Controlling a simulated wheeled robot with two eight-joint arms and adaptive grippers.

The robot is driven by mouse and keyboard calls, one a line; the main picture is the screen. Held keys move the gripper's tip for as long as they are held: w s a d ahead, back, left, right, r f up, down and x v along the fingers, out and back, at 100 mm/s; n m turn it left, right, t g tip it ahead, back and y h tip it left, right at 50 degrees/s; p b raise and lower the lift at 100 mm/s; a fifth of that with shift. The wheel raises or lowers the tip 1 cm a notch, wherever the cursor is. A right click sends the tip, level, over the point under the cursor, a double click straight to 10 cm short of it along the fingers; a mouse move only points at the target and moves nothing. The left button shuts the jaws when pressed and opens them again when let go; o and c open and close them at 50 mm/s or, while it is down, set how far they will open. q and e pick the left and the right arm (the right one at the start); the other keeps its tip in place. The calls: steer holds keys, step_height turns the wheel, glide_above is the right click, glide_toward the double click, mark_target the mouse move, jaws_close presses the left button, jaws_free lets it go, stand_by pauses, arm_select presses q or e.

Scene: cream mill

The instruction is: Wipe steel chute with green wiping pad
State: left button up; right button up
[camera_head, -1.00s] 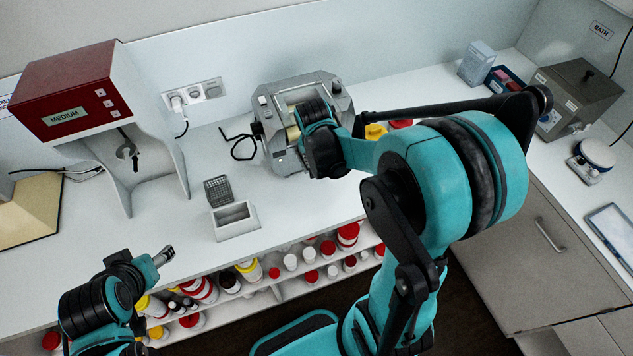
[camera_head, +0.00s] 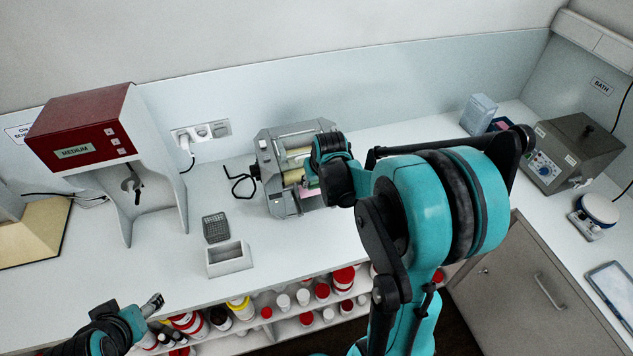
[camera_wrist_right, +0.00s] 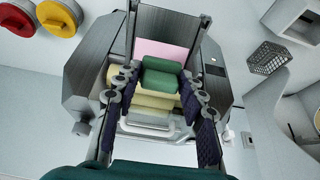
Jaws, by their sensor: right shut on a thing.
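The steel chute (camera_wrist_right: 182,23) is a tray on the grey roller mill (camera_wrist_right: 85,75), with upright side rails and a pink patch (camera_wrist_right: 160,50) on its surface. My right gripper (camera_wrist_right: 160,85) is shut on the green wiping pad (camera_wrist_right: 163,82), which overlaps the lower edge of the pink patch; contact is unclear. Cream rollers (camera_wrist_right: 153,102) lie just below the pad. In the head view, my right gripper (camera_head: 322,180) is over the right side of the mill (camera_head: 278,200), its fingertips mostly hidden. My left gripper (camera_head: 154,302) is low at the left, away from the mill; its jaw opening is unclear.
A white open box (camera_head: 229,260) and a dark mesh basket (camera_head: 215,227) stand left of the mill. A red-topped MEDIUM unit (camera_head: 80,130) is farther left. Several jars sit on the shelf below the counter. A grey bath (camera_head: 570,150) stands at the right.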

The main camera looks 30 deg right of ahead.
steer(key=b, duration=0.3)
glide_above(316, 202)
steer(key=w, duration=0.2)
steer(key=f, duration=0.4)
steer(key=shift+w+d+f, duration=0.1)
steer(key=shift+d+f, duration=0.1)
steer(key=shift+s+f, duration=0.2)
steer(key=shift+s, duration=0.15)
steer(key=shift+s+a+f+b, duration=0.15)
steer(key=shift+s+f, duration=0.05)
steer(key=shift+s, duration=0.35)
steer(key=shift+s+a+f+b, duration=0.1)
steer(key=shift+s+f+b, duration=0.1)
steer(key=shift+s, duration=0.35)
steer(key=shift+s+a+f+b, duration=0.15)
steer(key=shift+s, duration=0.4)
steer(key=shift+w+f+b, duration=0.2)
steer(key=shift+f+b, duration=0.3)
steer(key=shift+r, duration=0.1)
